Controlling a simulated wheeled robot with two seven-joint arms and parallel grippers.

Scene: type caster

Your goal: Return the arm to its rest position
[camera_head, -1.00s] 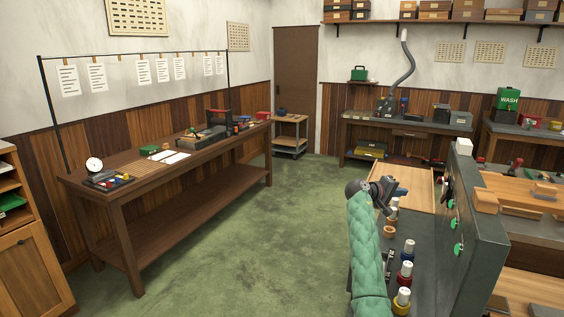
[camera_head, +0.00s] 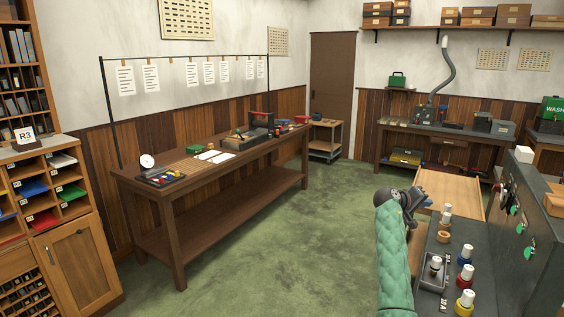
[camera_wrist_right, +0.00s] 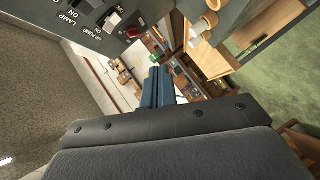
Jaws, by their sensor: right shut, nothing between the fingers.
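My right arm in a green quilted sleeve (camera_head: 392,262) rises from the bottom of the head view, in front of the dark machine. My right gripper (camera_head: 418,200) is at its far end, near the wooden tray (camera_head: 455,192), seen small and partly hidden by the wrist. In the right wrist view its two blue fingers (camera_wrist_right: 158,88) lie together, with nothing between them. My left arm and gripper are not in the head view.
The dark machine (camera_head: 472,258) carries several capped bottles and stands close right of my arm. Its switch panel (camera_wrist_right: 95,22) shows in the wrist view. A long workbench (camera_head: 140,185) and a pigeonhole cabinet (camera_head: 75,258) stand left. The green floor (camera_head: 285,255) between is clear.

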